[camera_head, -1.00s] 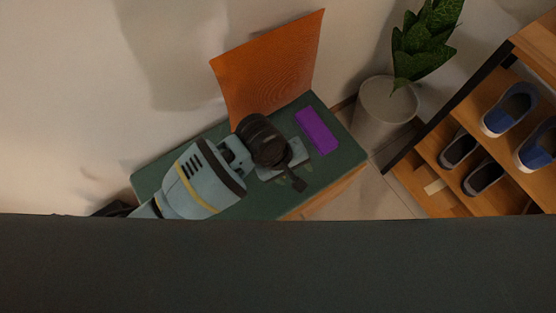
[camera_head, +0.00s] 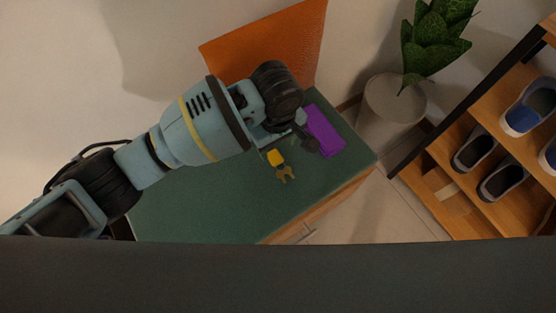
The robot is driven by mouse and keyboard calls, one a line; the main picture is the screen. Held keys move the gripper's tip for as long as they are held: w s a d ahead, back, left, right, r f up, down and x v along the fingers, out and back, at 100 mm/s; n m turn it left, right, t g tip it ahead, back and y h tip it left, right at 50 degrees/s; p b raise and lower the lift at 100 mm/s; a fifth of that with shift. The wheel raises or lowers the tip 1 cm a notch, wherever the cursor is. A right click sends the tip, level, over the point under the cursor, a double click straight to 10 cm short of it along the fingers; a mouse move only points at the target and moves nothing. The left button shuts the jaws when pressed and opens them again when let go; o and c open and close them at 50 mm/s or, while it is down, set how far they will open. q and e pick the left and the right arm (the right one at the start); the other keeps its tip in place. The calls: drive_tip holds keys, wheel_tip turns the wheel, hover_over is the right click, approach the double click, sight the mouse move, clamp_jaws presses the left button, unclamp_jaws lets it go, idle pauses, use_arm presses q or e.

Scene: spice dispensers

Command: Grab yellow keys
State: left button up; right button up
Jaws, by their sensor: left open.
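The yellow keys (camera_head: 275,158) lie on the green top of a small cabinet (camera_head: 210,207), with a yellow square head and a duller key part below it. My left arm comes in from the left over the cabinet top. My left gripper (camera_head: 304,143) is just above and to the right of the keys, near the purple item, and does not hold the keys. It is open, though its fingers are small and dark here. My right gripper is not in view.
A flat purple item (camera_head: 325,132) lies on the cabinet top to the right. An orange panel (camera_head: 305,45) stands behind. A potted plant (camera_head: 393,105) and a wooden shoe rack (camera_head: 480,180) stand at the right. The front of the cabinet top is clear.

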sight(277, 160)
use_arm(q)
drive_tip(key=shift+f, duration=0.65)
drive_tip(key=shift+f+b, duration=0.25)
drive_tip(key=shift+b, duration=0.05)
wheel_tip(277, 160, down, 4)
drive_tip(key=shift+s+f+b, duration=0.1)
drive_tip(key=shift+f+b, duration=0.1)
drive_tip(key=shift+b, duration=1.05)
drive_tip(key=shift+f, duration=0.2)
drive_tip(key=shift+r, duration=0.1)
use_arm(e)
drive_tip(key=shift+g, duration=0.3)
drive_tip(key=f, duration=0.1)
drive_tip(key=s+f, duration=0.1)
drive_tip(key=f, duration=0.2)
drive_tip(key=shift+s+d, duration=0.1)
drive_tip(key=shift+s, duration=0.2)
use_arm(q)
drive_tip(key=shift+c, duration=0.7)
drive_tip(key=c, duration=0.9)
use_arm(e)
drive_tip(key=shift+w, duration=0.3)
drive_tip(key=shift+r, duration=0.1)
